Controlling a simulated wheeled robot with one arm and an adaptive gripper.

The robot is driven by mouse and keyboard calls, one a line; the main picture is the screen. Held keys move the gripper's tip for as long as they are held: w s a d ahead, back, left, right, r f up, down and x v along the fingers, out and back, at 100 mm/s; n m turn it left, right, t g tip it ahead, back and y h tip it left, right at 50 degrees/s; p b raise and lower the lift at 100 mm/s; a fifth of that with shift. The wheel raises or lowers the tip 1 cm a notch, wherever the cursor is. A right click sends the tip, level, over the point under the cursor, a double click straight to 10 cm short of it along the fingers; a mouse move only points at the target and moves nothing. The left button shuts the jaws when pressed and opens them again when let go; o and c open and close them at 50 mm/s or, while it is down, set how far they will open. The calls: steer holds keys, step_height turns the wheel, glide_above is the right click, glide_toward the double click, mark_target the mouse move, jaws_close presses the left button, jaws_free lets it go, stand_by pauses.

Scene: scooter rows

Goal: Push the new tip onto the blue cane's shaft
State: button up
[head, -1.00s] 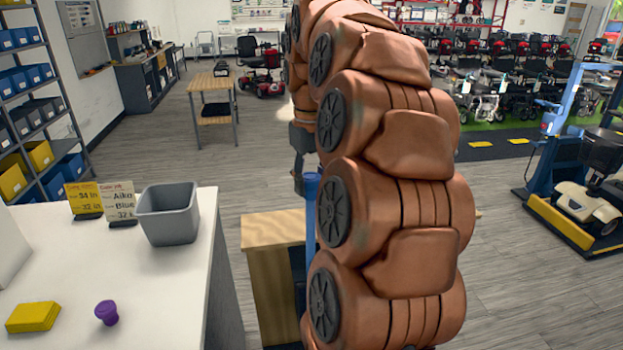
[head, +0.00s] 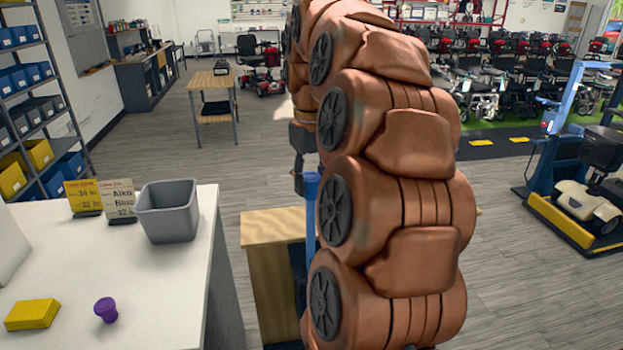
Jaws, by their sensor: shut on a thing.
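The blue cane's shaft (head: 310,215) stands upright by the wooden bench, partly hidden by my arm. My gripper (head: 302,165) is small and dark in this view, pointing down at the top of the shaft, half covered by my copper arm. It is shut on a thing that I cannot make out. Whether that thing touches the shaft is hidden too. A purple flared piece, like a cane tip (head: 106,310), stands on the white counter (head: 165,285), well away from my gripper.
The counter also holds a grey bin (head: 167,211), a yellow block (head: 32,314), a yellow card (head: 84,196) and a white card reading Aiko, Blue, 32 (head: 118,200). The wooden bench (head: 272,235) stands right of it. A scooter lift (head: 575,220) stands at right; open floor lies between.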

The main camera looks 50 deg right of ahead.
steer(key=shift+f, duration=0.15)
steer(key=o, duration=1.2)
steer(key=shift+o, duration=0.2)
steer(key=o, duration=0.4)
steer(key=shift+o, duration=0.2)
steer(key=shift+r+p, duration=2)
steer(key=shift+r, duration=2.55)
